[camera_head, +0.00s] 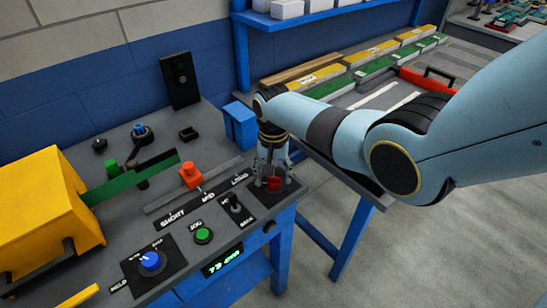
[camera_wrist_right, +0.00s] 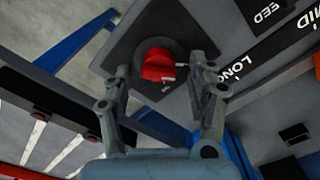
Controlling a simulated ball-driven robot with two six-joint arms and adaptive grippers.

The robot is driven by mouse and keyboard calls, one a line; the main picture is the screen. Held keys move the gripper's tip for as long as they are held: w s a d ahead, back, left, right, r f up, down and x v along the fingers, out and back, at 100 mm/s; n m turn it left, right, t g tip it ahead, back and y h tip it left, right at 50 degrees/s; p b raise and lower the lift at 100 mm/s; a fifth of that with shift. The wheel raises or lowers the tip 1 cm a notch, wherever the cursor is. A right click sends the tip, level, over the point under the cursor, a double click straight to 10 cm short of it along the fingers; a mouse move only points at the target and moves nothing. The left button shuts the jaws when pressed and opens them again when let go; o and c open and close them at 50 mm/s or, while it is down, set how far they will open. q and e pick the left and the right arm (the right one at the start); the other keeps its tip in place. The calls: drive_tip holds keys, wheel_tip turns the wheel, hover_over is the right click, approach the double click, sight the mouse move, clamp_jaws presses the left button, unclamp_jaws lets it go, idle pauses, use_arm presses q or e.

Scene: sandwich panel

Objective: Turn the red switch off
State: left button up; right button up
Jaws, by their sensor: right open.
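The red switch (camera_head: 274,184) is a red knob on a dark square plate (camera_head: 262,198) at the right corner of the grey panel (camera_head: 225,165). My right gripper (camera_head: 271,178) is over it, fingers pointing down. In the right wrist view the red switch (camera_wrist_right: 158,65) shows between the two spread fingertips of my right gripper (camera_wrist_right: 160,72). The fingers are open, one on each side of the knob. I cannot tell whether they touch it. My left gripper is not in view.
Near the switch are a black toggle (camera_head: 236,204), a green button (camera_head: 203,235), a red-orange slider (camera_head: 190,175) and a blue knob (camera_head: 151,261). A yellow housing (camera_head: 45,215) stands at the left. A blue box (camera_head: 240,124) sits behind my right gripper.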

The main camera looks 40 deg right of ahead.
wheel_tip(320, 180, up, 11)
idle(0.3)
drive_tip(key=shift+f, duration=0.15)
